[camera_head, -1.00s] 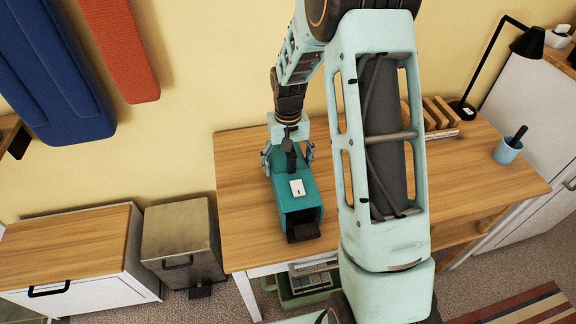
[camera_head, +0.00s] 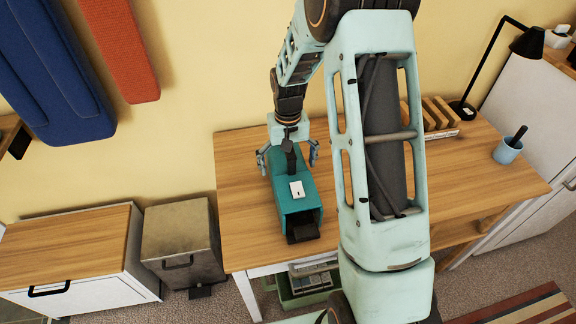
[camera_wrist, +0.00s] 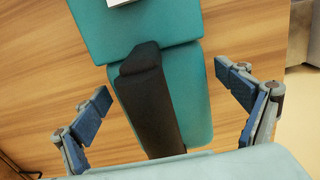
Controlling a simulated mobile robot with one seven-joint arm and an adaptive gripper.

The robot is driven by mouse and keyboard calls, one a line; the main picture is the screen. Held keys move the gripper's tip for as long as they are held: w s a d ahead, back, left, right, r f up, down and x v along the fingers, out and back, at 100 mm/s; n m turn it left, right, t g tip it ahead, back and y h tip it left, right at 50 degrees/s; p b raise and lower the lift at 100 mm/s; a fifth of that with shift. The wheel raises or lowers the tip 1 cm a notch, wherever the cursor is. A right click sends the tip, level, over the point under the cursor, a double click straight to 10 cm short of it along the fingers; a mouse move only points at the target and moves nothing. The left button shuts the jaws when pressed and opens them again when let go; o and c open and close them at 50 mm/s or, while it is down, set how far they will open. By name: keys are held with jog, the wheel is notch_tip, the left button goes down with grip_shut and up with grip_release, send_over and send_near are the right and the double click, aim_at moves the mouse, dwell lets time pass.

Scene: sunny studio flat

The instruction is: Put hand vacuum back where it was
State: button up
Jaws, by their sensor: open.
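The hand vacuum (camera_head: 298,213) is a teal, boxy body with a white label on top and a dark front end facing the near edge. It rests on the left part of the wooden desk (camera_head: 240,180). In the wrist view the teal vacuum (camera_wrist: 190,85) shows its black handle (camera_wrist: 147,95) along the top. My gripper (camera_head: 288,157) is open above the vacuum's rear, one finger on each side of it. In the wrist view the fingers of my gripper (camera_wrist: 165,98) stand apart from the teal sides, with gaps showing wood.
A black lamp (camera_head: 490,65), a wooden rack (camera_head: 438,113) and a blue cup (camera_head: 507,150) stand on the desk's right side. A metal bin (camera_head: 180,240) and a wood-topped cabinet (camera_head: 65,245) are left of the desk. A green crate (camera_head: 305,290) sits below. My arm hides the desk's middle.

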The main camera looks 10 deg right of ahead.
notch_tip(320, 180, up, 12)
jog(key=shift+f, duration=0.1)
dwell(0.5)
